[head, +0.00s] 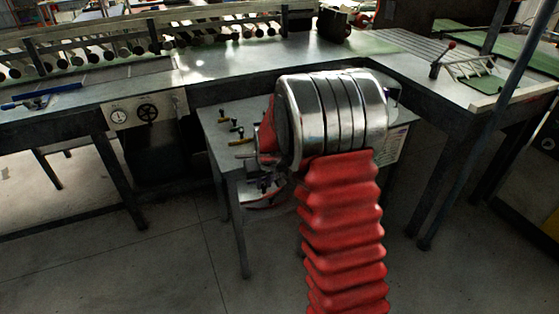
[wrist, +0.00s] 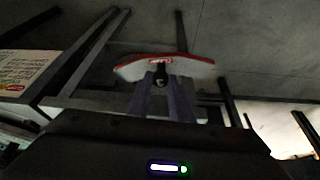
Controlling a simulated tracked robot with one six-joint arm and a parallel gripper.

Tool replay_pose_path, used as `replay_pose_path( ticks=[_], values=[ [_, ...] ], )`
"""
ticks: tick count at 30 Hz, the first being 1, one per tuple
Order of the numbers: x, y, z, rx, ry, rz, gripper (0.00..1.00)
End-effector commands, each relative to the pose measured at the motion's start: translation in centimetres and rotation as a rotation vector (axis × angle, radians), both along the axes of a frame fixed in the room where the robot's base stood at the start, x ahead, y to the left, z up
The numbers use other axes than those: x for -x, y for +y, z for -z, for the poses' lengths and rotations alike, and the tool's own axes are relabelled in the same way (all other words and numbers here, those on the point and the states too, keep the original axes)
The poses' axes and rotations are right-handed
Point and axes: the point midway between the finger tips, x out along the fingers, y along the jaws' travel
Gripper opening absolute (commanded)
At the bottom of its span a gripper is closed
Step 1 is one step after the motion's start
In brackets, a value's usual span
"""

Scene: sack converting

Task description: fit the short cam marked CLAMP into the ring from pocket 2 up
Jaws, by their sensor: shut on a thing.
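My gripper (wrist: 161,88) is shut on a dark stub on a curved plate (wrist: 135,70), which looks like the cam. The plate is pale grey with a red edge and a small red and white label, too small to read. It is held clear, with floor behind it. In the head view the curved plate (head: 264,204) shows below my metal wrist, in front of the small table; the gripper (head: 268,186) is partly hidden by my arm. I cannot make out the ring or its pockets in either view.
A small grey table (head: 218,142) stands behind my arm, with several small brass-coloured parts (head: 236,127) at its left. Behind it are a long bench (head: 245,62) and a panel with a gauge (head: 118,116) and black handwheel (head: 148,112). Open floor (head: 180,255) lies at front left.

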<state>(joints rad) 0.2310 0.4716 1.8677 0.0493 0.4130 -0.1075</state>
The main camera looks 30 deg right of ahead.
Motion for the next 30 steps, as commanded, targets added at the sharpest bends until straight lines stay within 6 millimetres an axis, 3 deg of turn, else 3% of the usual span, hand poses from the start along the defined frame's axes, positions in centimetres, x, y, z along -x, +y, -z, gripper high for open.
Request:
replay_pose_path(
  ticks=[1,6,13,18,30],
  values=[
    [0.9,1.9,1.3,-0.001,0.005,-0.021,0.0],
    [3.9,6.9,4.9,-0.001,0.004,-0.077,0.0],
    [8.5,12.2,8.6,-0.004,0.0,-0.144,0.0],
    [10.1,13.7,9.5,-0.005,-0.003,-0.163,0.0],
    [10.2,13.8,9.6,-0.005,-0.004,-0.166,0.0]
  ],
)
